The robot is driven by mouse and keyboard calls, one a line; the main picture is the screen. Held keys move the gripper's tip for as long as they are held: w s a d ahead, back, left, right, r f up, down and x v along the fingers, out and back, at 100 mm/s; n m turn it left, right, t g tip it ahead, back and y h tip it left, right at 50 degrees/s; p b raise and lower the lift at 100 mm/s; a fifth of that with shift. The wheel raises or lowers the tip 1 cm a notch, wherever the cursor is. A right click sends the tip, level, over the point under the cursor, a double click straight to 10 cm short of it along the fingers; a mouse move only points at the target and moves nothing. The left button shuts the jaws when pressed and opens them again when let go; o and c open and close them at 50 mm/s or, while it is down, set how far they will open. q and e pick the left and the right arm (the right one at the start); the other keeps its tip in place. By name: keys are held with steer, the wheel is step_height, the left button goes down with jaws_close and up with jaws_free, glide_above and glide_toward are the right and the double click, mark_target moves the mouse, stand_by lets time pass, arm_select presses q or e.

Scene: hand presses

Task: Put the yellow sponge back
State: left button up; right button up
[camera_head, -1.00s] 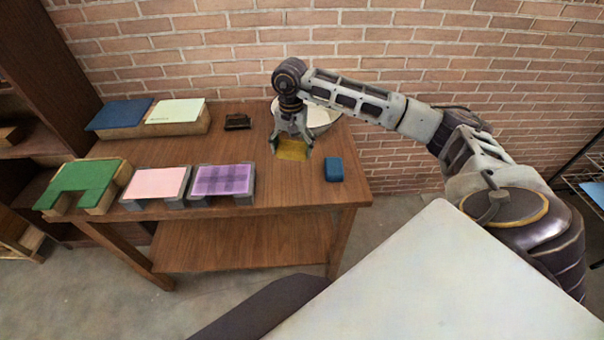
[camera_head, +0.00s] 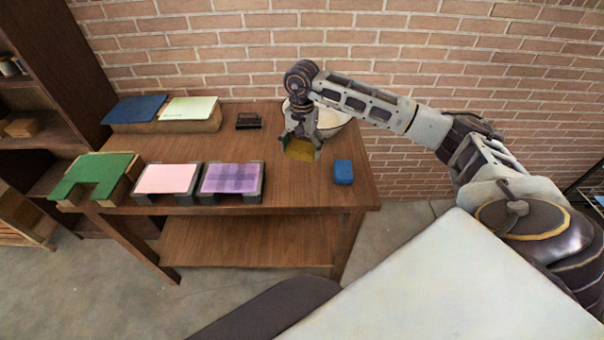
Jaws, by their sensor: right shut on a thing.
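The yellow sponge (camera_head: 299,149) is between the fingers of my right gripper (camera_head: 301,143), which is shut on it. The gripper points down over the right part of the wooden table (camera_head: 285,185). The sponge looks held above the tabletop, though its exact height is hard to tell. A blue sponge (camera_head: 343,172) lies on the table to the right of the gripper. A white bowl (camera_head: 331,121) stands behind the gripper, partly hidden by it. My left gripper is not in view.
Green (camera_head: 95,176), pink (camera_head: 167,178) and purple (camera_head: 231,179) pads on blocks line the front left edge. A blue board (camera_head: 135,109) and a pale green board (camera_head: 189,108) lie at the back left. A small dark object (camera_head: 248,121) lies near the bowl. The table's middle is clear.

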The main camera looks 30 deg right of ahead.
glide_above(302, 175)
steer(key=shift+s+f+p, duration=0.1)
steer(key=shift+f+p, duration=0.3)
steer(key=shift+f, duration=2.55)
steer(key=shift+f+p, duration=0.3)
steer(key=shift+f, duration=1.5)
steer(key=shift+f, duration=0.25)
steer(key=o, duration=0.8)
steer(key=shift+r, duration=0.25)
